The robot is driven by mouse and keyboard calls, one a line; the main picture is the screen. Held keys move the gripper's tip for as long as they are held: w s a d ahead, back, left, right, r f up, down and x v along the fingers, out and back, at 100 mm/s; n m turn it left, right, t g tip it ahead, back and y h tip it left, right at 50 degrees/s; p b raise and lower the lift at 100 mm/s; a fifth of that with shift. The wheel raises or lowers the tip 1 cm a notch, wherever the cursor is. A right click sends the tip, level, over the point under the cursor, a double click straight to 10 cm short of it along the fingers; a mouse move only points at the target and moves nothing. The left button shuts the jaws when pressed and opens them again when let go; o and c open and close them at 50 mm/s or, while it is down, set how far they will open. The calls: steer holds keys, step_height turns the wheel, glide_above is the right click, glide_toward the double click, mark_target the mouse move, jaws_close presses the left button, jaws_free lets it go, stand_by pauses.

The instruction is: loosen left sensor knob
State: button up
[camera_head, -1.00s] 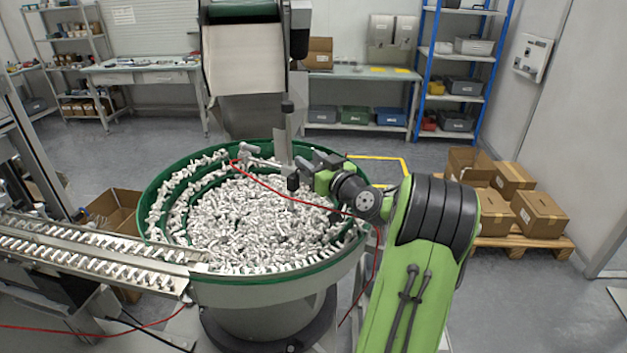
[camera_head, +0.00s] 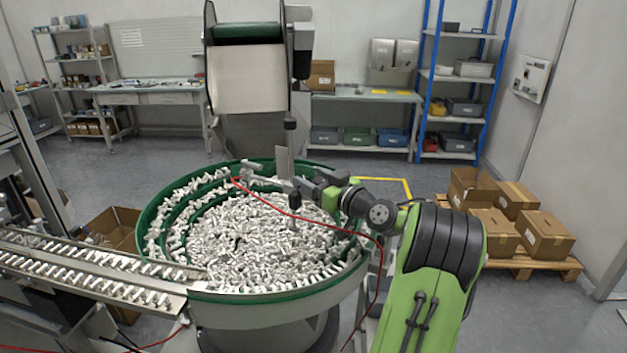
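The bowl feeder (camera_head: 190,303) has a green rim and is full of small white parts. A small grey sensor bracket (camera_head: 262,178) sits over its back part, with a red cable running from it to the right. The left sensor knob is too small to make out for sure. My gripper (camera_head: 290,186) reaches in from the right over the bowl, at the right end of the bracket. Whether it touches the bracket or a knob cannot be told. Its fingers are small and blend with the bracket, so their opening is unclear.
A hopper (camera_head: 245,75) stands behind the bowl, and a thin upright post (camera_head: 290,135) hangs close to my gripper. A linear track (camera_head: 90,268) with white parts leads off left. The red cable (camera_head: 310,218) passes in front of my wrist. Cartons (camera_head: 490,232) stand on a pallet at right.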

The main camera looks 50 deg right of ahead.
steer(key=shift+r, duration=0.1)
step_height(320, 180, up, 10)
steer(key=shift+f+p, duration=0.1)
steer(key=shift+p, duration=0.95)
